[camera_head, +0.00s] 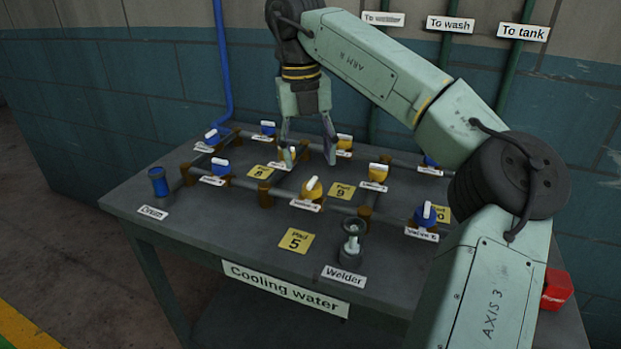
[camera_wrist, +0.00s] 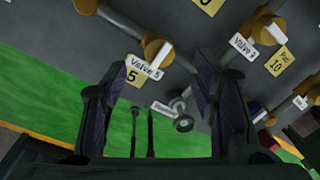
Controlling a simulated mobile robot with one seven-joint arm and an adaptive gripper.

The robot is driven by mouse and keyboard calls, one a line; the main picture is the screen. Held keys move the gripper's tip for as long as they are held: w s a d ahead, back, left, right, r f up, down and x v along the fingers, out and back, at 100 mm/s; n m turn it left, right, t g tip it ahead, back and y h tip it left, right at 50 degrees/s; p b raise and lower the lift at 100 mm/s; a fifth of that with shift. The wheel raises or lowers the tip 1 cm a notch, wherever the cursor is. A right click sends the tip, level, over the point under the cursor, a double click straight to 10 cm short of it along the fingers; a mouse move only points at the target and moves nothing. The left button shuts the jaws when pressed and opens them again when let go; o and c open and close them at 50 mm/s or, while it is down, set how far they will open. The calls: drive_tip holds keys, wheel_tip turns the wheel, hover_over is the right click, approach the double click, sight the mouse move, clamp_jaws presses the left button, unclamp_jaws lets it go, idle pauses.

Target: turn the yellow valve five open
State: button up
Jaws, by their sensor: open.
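The yellow valve (camera_head: 309,190) with a white handle sits on the brown pipework behind pad 5 (camera_head: 297,240). Its small label is hard to read in the head view. In the wrist view a tag reading "Valve 5" (camera_wrist: 145,67) lies beside a yellow valve body (camera_wrist: 152,46) with a white handle, close to the pad marked 5 (camera_wrist: 132,77). My gripper (camera_head: 306,150) points down with its fingers apart and nothing between them. It is over the pipework, behind this valve in the head view. The fingers (camera_wrist: 158,95) frame the wrist view, and the valve appears beyond them.
Other yellow valves (camera_head: 378,172) and blue valves (camera_head: 424,215) stand close around on the table (camera_head: 190,222). A blue drum fitting (camera_head: 158,182) is at left, a grey welder fitting (camera_head: 351,247) at front. A red box (camera_head: 556,288) is at right. Vertical pipes rise along the wall.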

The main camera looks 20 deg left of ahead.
sight(311, 180)
drive_tip(key=f, duration=0.6)
drive_tip(key=shift+w+d+f+p, duration=0.1)
drive_tip(key=shift+d+f+p, duration=0.1)
drive_tip(key=shift+p, duration=0.1)
drive_tip(key=c, duration=1.2)
drive_tip(key=shift+o, duration=0.2)
